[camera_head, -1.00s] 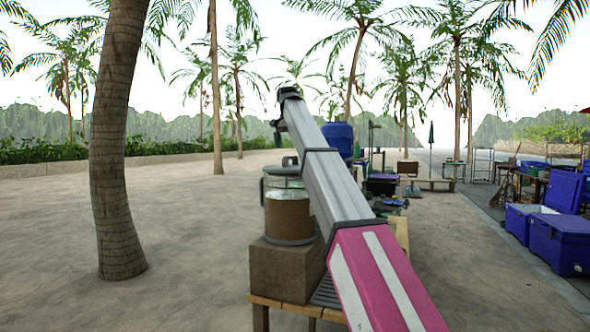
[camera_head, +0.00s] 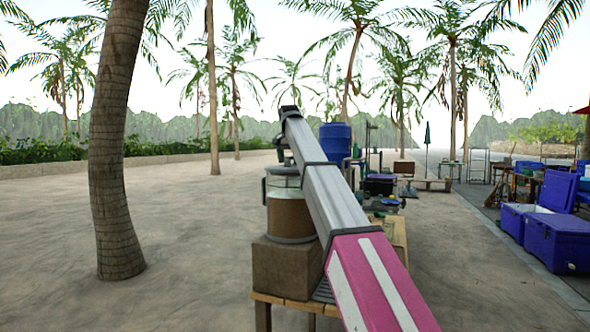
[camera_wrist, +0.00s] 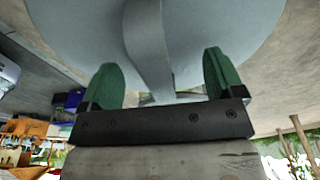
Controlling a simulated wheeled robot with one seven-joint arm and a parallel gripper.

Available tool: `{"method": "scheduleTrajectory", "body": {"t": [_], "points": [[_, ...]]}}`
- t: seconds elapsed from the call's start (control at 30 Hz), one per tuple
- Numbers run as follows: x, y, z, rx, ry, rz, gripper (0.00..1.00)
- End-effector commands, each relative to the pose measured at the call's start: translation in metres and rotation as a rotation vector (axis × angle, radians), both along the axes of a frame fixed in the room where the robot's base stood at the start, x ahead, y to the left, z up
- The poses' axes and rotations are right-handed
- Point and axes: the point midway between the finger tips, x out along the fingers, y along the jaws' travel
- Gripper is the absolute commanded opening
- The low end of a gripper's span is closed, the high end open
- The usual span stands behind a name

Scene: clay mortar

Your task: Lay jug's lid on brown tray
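The jug (camera_head: 290,217), a clear vessel with brown contents, stands upright on a brown block. Its grey lid (camera_head: 284,170) is on top, partly hidden by my arm. In the wrist view the lid (camera_wrist: 85,32) is a large grey disc with a raised strap handle (camera_wrist: 148,40). My gripper (camera_wrist: 163,78) has its two green fingers wide apart, one on each side of the handle, with gaps to it. In the head view my gripper (camera_head: 281,148) is small and dark, just above the lid. I cannot make out a brown tray in either view.
The brown block (camera_head: 285,268) sits on a slatted wooden table (camera_head: 290,303). My arm crosses above the table's right part. A blue barrel (camera_head: 335,142) and other goods stand behind. Blue coolers (camera_head: 558,241) are at right, and a palm trunk (camera_head: 112,150) at left. Open sand lies between.

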Motion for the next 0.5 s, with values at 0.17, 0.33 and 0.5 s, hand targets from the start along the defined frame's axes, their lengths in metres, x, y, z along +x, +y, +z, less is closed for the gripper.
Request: {"method": "scheduleTrajectory", "body": {"t": [0.17, 0.33, 0.5], "points": [[-0.0001, 0.0001, 0.0002, 0.000, 0.000, 0.000, 0.28], [-0.0001, 0.0001, 0.0002, 0.000, 0.000, 0.000, 0.00], [0.0001, 0.0002, 0.0022, 0.000, 0.000, 0.000, 0.00]]}}
